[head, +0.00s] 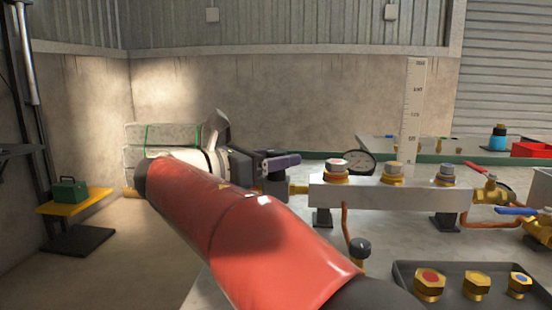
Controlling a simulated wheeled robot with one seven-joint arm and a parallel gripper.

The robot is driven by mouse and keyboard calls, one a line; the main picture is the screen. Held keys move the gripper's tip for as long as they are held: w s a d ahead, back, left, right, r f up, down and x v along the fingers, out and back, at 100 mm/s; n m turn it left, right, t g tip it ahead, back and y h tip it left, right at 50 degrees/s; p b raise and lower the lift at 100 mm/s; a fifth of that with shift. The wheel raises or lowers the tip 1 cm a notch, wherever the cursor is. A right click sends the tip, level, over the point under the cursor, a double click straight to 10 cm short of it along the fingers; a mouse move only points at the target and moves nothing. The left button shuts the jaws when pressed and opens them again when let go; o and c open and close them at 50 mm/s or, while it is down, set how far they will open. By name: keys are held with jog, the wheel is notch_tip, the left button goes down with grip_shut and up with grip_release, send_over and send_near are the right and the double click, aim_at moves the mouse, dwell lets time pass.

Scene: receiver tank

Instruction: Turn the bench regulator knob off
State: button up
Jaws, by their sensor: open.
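My arm reaches from the lower middle to the left, and my gripper (284,161) is at its far end, just left of the metal manifold block (390,196). Its dark fingers show side-on, and the gap between them is hard to make out. A dark fitting (274,186) sits right below the fingers and joins the manifold by a brass connector (299,188). This may be the regulator; its knob is not clearly visible, and I cannot tell whether the fingers touch it. A small black round part (360,248) on a copper pipe stands below the manifold.
A round gauge (359,161) stands behind the manifold, which carries several capped fittings. Brass valves with blue (516,211) and red (477,171) handles are at right. A dark tray (455,267) of brass plugs lies in front. A graduated white post (412,112) rises behind.

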jog(key=shift+d, duration=0.1)
jog(key=c, duration=1)
jog(key=shift+n+t, duration=0.3)
jog(key=shift+t, duration=0.1)
jog(key=n+t+y, duration=0.3)
jog(key=t, duration=0.1)
jog(key=shift+d+y, duration=0.15)
jog(key=shift+y, duration=0.25)
jog(key=n+t+y, duration=0.2)
jog(key=y, duration=0.1)
jog(key=n+t+y, duration=0.1)
jog(key=n+y, duration=0.2)
jog(key=shift+t, duration=0.4)
jog(key=n+y+b, duration=0.1)
jog(key=n+y, duration=0.1)
jog(key=y, duration=0.2)
jog(key=n+y+b, duration=0.1)
jog(key=n+y, duration=0.2)
jog(key=y, duration=0.1)
jog(key=shift+t, duration=0.4)
jog(key=shift+n+g+y+b, duration=0.6)
jog(key=shift+n+y, duration=1)
jog(key=shift+y, duration=0.8)
jog(key=shift+o, duration=0.2)
jog(key=shift+r+y, duration=0.1)
jog(key=shift+y, duration=0.2)
